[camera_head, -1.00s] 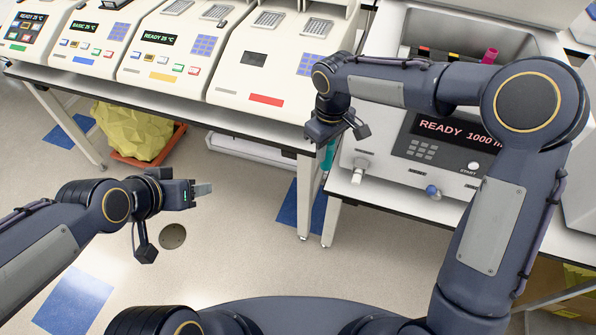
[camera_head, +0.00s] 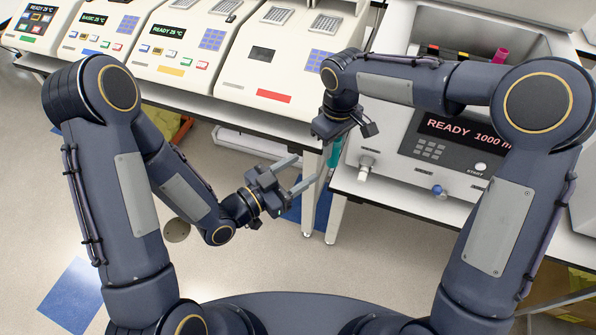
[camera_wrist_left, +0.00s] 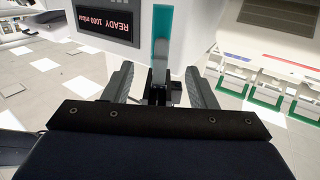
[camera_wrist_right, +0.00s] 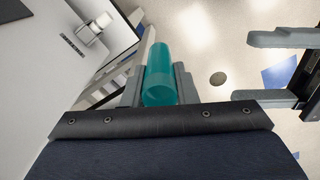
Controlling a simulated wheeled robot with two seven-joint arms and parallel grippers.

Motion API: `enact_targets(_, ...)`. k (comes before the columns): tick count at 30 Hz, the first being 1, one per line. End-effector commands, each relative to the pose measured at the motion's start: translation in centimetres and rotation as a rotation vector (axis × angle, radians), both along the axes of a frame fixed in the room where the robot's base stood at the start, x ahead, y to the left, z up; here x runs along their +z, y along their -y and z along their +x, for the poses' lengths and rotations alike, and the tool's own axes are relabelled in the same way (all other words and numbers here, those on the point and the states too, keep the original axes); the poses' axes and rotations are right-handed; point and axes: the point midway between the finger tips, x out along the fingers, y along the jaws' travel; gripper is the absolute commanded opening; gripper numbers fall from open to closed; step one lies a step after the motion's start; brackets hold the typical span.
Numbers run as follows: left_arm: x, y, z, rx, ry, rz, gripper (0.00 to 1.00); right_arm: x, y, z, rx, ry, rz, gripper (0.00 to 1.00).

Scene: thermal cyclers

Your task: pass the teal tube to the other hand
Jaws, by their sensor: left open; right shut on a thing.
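The teal tube (camera_head: 333,153) hangs upright below my right gripper (camera_head: 335,138), in front of the table edge. In the right wrist view the tube (camera_wrist_right: 160,75) sits between the right fingers, which are shut on it. My left gripper (camera_head: 306,170) is open and empty, just left of the tube, with its fingers pointing toward it. These open fingers also show at the right edge of the right wrist view. In the left wrist view the tube (camera_wrist_left: 162,35) stands ahead, between the directions of the two spread fingers. The left fingers appear apart from it.
A machine with a READY display (camera_head: 455,130) stands on the right table. Several thermal cyclers (camera_head: 272,60) line the left table. Table legs (camera_head: 336,218) stand behind the grippers. The floor (camera_head: 270,262) below the left gripper is open.

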Motion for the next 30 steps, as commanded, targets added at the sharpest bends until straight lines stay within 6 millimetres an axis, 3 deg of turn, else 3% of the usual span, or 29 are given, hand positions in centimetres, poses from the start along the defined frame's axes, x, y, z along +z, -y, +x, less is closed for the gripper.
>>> enact_targets(8,0.1,2.0,1.0,-0.014,0.014,-0.026,0.52,0.0,0.0,0.0,0.0,0.0,0.0,0.05)
enact_targets(21,0.1,8.0,6.2,-0.012,0.014,-0.026,0.52,0.0,0.0,0.0,0.0,0.0,0.0,0.05)
enact_targets(30,0.1,9.4,7.5,-0.01,0.011,-0.025,0.52,0.0,0.0,0.0,0.0,0.0,0.0,0.05)
